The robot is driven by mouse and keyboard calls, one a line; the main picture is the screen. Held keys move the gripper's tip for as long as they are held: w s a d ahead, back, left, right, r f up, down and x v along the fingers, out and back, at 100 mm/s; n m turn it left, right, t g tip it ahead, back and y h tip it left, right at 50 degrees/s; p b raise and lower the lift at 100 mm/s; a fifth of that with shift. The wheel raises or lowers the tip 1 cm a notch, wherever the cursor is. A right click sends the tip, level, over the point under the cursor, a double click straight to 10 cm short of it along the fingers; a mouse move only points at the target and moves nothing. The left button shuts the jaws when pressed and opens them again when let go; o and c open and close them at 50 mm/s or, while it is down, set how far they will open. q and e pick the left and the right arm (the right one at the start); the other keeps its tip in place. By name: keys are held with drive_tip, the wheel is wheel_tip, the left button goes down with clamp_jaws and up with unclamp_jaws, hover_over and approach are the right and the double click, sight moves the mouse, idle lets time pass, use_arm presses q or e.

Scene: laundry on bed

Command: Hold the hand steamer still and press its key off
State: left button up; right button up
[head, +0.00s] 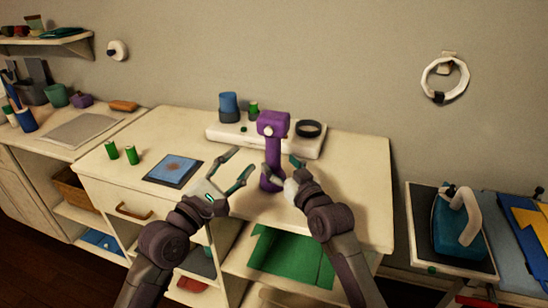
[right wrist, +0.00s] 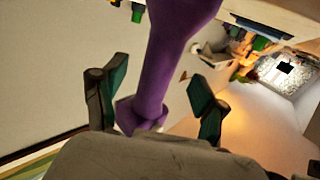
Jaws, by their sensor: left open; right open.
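The purple hand steamer (head: 270,150) stands upright on the cabinet top, its wider head uppermost, with a small pale spot on the head. I cannot tell whether this spot is the key. My right gripper (head: 280,164) is open, with its fingers on either side of the steamer's handle. In the right wrist view the purple handle (right wrist: 168,60) rises between the two green-padded fingers, with visible gaps on both sides. My left gripper (head: 243,161) is open and empty, left of the steamer and apart from it.
A white board (head: 222,134) with a dark ring (head: 309,129) lies behind the steamer, near a blue cup (head: 229,106). A blue pad (head: 173,168) and green spools (head: 131,154) are to the left. A blue iron (head: 452,222) stands at right. The cabinet's right top is clear.

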sight(277, 161)
drive_tip(key=shift+x, duration=2.25)
clamp_jaws()
use_arm(q)
clamp_jaws()
